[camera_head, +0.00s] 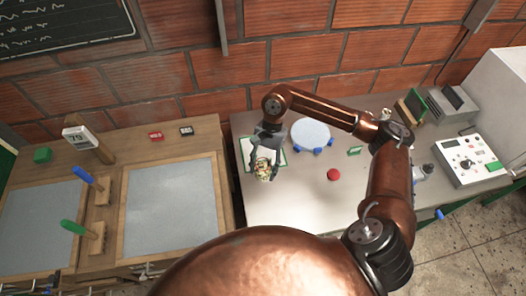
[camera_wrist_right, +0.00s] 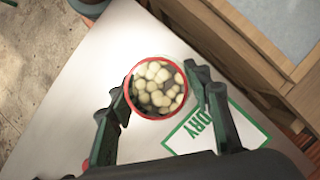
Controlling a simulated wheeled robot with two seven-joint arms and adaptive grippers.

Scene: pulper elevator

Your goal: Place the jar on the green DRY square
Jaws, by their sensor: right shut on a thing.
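The jar (camera_head: 263,171) is in the grip of my right gripper (camera_head: 267,164), near the left end of the white table. In the wrist view the jar (camera_wrist_right: 157,88) shows from above: a red rim and pale, bean-like contents, between the two dark fingers of my right gripper (camera_wrist_right: 165,108). The green DRY square (camera_head: 246,147) is a white card with a green border, partly behind the gripper and jar in the head view. In the wrist view the DRY square (camera_wrist_right: 197,132) lies beside the jar, partly hidden by my gripper. I cannot tell whether the jar touches the table. My left gripper is not in view.
A round pale-blue disc on blue feet (camera_head: 311,134) and a red button (camera_head: 333,174) are right of the jar. A white control box (camera_head: 468,160) stands farther right. A wooden bench (camera_head: 125,167) with grey panels adjoins on the left. The table's front-middle is clear.

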